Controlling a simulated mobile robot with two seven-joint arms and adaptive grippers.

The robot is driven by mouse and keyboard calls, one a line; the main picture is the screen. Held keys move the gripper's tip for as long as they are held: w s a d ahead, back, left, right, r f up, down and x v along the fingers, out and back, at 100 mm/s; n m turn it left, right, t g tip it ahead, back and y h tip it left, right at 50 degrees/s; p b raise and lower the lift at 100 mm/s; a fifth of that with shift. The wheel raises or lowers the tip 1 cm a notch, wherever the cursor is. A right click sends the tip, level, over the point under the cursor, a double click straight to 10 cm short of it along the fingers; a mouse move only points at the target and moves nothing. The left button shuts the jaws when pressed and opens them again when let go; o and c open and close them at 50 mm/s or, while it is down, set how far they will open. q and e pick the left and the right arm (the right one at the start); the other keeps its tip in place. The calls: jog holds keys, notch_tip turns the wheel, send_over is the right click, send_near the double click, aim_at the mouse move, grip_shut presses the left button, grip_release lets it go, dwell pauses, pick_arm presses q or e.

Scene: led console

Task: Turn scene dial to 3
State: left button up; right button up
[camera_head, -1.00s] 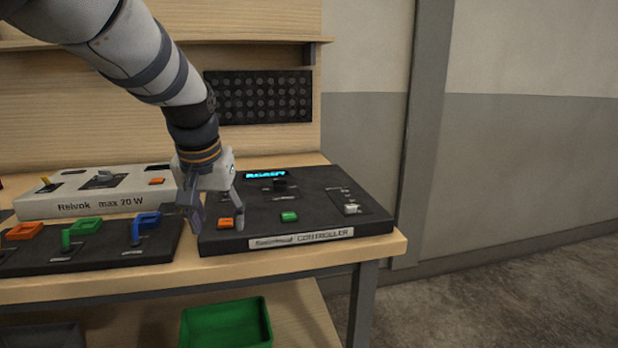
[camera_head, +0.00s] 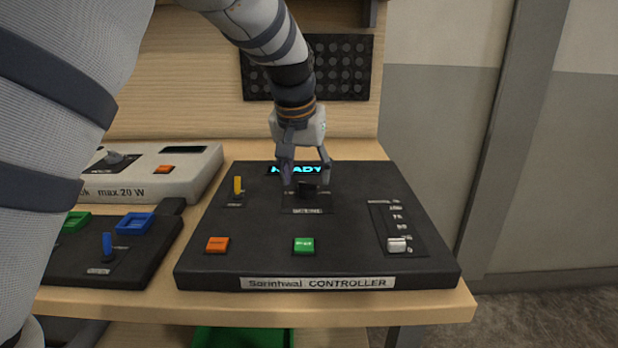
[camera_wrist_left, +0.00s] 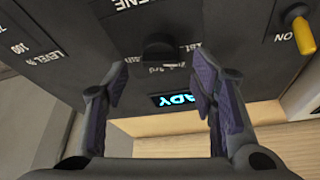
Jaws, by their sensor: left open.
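The black controller box (camera_head: 345,261) lies on the table in the head view. The scene dial (camera_head: 306,187) is a small black knob at its upper middle, below the lit blue display (camera_head: 290,169). My left gripper (camera_head: 305,180) is open over the dial and display, pointing down. In the left wrist view the dial (camera_wrist_left: 158,48) sits above the gap between the open fingers (camera_wrist_left: 158,85), and the lit display (camera_wrist_left: 174,99) shows between them. The fingers appear apart from the dial, with nothing held. The dial's setting cannot be read. My right gripper is not in view.
The controller also has a yellow switch (camera_head: 238,186), an orange button (camera_head: 217,245), a green button (camera_head: 304,245) and a white slider (camera_head: 397,245). A white box (camera_head: 165,175) and a dark panel (camera_head: 110,270) stand to the left. A green bin (camera_head: 240,341) is below.

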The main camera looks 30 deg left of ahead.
aim_at(308, 188)
pick_arm(q)
jog(key=shift+x, duration=1.15)
jog(key=c, duration=1.1)
jog(key=shift+c, duration=0.2)
